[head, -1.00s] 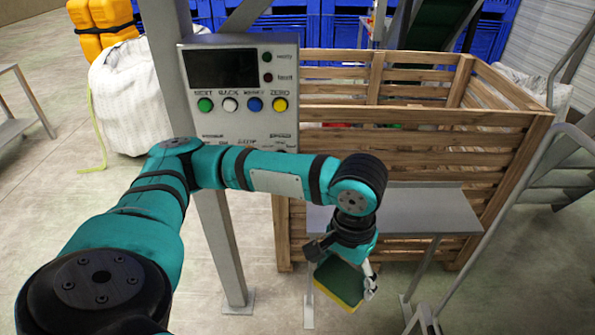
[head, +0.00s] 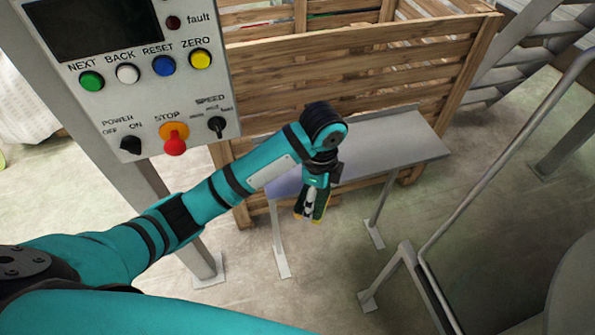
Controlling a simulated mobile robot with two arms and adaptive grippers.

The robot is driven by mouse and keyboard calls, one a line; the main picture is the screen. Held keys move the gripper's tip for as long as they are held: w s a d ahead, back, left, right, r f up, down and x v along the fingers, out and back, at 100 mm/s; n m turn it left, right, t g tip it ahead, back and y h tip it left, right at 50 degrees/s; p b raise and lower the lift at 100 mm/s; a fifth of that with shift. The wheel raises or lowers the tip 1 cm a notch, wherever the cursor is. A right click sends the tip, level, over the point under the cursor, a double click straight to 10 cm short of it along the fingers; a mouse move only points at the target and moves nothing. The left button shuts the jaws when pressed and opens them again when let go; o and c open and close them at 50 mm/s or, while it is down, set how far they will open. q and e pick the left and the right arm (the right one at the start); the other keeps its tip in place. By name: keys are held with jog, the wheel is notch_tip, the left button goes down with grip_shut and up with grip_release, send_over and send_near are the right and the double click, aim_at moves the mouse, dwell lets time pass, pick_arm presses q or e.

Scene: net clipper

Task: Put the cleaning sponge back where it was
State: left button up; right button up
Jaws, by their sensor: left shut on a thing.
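My left gripper (head: 309,208) is shut on the cleaning sponge (head: 321,206), which is dark green with a yellow layer. The sponge hangs below the wrist and shows nearly edge-on, partly hidden by the fingers. The gripper is in front of the near edge of a narrow grey metal bench (head: 395,148), toward its left end. I cannot tell how far apart sponge and bench are. The visible part of the bench top is bare; my wrist hides some of it. My right gripper is not in view.
A control panel (head: 125,112) with coloured buttons and a red stop knob stands on a post at left. A slatted wooden crate (head: 350,65) is behind the bench. A grey handrail (head: 500,160) runs at right. Concrete floor is open below the bench.

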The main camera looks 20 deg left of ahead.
pick_arm(q)
jog(key=shift+s+d+f+m, duration=0.15)
jog(key=shift+d+f+m, duration=0.05)
jog(key=shift+f+m, duration=0.4)
jog(key=shift+a+f, duration=0.1)
jog(key=shift+f, duration=0.15)
jog(key=w+a, duration=0.2)
jog(key=w, duration=0.2)
jog(key=w+a+f+p, duration=0.1)
jog(key=w+a, duration=0.2)
jog(key=w, duration=0.2)
jog(key=w+a, duration=0.3)
jog(key=w, duration=0.1)
jog(key=shift+w+f+p, duration=0.2)
jog(key=shift+w+p, duration=0.1)
notch_tip(320, 180, down, 3)
jog(key=shift+f+p, duration=0.1)
jog(key=shift+p, duration=0.25)
jog(key=shift+f, duration=0.25)
jog(key=o, duration=1.1)
jog(key=shift+r, duration=0.1)
jog(key=r, duration=0.8)
jog(key=r+b, duration=0.1)
jog(key=r, duration=0.3)
jog(key=shift+w, duration=0.25)
